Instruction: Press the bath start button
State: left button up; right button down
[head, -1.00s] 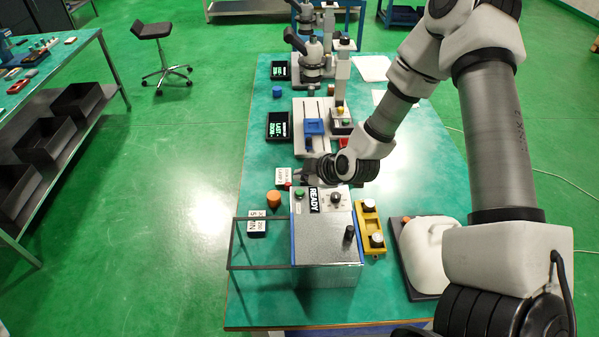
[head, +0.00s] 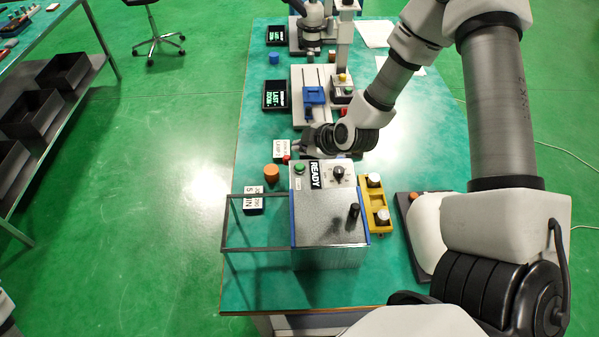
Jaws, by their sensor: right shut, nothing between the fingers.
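The bath is a grey metal box (head: 328,212) with a white control panel at its far end. The panel carries a green button (head: 300,168), a READY sign (head: 316,173) and a dark knob (head: 338,172). My right gripper (head: 296,149) is shut and empty. Its tips point left, just beyond the green button in the picture; I cannot tell their height above the panel. A small red piece (head: 286,159) shows just below the tips. My left gripper is out of view.
An open frame (head: 255,248) juts from the box's left side. An orange knob-like piece (head: 271,171) and a label block (head: 253,204) stand left. A yellow holder (head: 383,225) with white-topped pieces and a white jug (head: 427,233) are right. A black display (head: 276,95) is farther back.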

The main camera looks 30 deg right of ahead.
aim_at(301, 167)
notch_tip(301, 167, down, 4)
jog(key=shift+s+r+b, duration=0.1)
jog(key=shift+b, duration=1.1)
jog(key=shift+w+f, duration=0.25)
jog(key=shift+f, duration=0.2)
jog(key=shift+s+r, duration=0.2)
jog(key=shift+s, duration=0.05)
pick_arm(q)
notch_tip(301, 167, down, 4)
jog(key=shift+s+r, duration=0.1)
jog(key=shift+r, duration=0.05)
pick_arm(e)
jog(key=shift+w+f, duration=0.1)
jog(key=shift+w, duration=0.05)
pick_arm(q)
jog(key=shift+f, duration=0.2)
pick_arm(e)
jog(key=shift+f, duration=0.4)
